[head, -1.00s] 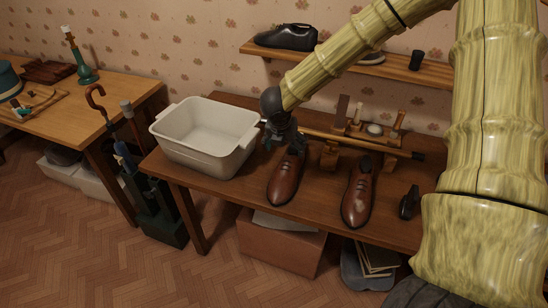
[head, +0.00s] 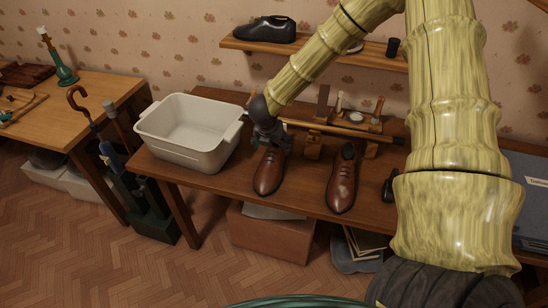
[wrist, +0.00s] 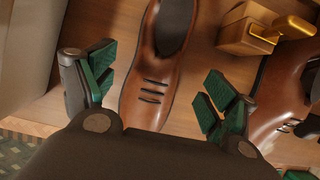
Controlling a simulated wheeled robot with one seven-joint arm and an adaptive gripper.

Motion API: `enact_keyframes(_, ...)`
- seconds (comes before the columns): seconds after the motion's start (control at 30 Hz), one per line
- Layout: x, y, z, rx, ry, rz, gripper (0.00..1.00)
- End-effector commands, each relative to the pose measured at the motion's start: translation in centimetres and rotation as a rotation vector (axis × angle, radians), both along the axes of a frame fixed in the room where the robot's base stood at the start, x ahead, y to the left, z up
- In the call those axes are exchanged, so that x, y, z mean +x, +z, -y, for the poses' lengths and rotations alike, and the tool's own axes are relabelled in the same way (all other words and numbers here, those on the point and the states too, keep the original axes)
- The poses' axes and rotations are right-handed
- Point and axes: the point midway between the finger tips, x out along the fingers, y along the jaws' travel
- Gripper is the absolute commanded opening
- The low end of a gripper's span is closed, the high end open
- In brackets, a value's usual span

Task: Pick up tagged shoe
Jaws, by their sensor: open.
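A brown leather lace-up shoe (head: 269,174) stands on the dark wooden table, toe toward the front edge. A matching brown shoe (head: 341,184) stands to its right. I see no tag on either one. My gripper (head: 270,143) is just above the heel end of the left shoe and hides part of it. In the wrist view my gripper (wrist: 158,78) is open, with green-padded fingers on either side of that shoe (wrist: 154,92) and gaps on both sides. The other shoe (wrist: 280,100) shows at the right edge.
A white tub (head: 190,135) stands close on the left. A wooden rack with a long stick (head: 325,130) lies behind the shoes. A wall shelf (head: 310,55) holds a black shoe (head: 265,29). A small dark object sits right of the right shoe.

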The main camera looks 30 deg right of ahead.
Motion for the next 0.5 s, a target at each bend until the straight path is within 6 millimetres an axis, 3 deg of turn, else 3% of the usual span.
enact_keyframes(0.3,0.5,-2.7,1.1,-0.001,0.0,-0.002,0.86)
enact_keyframes(0.5,0.7,-3.5,1.3,0.001,0.0,-0.002,0.86)
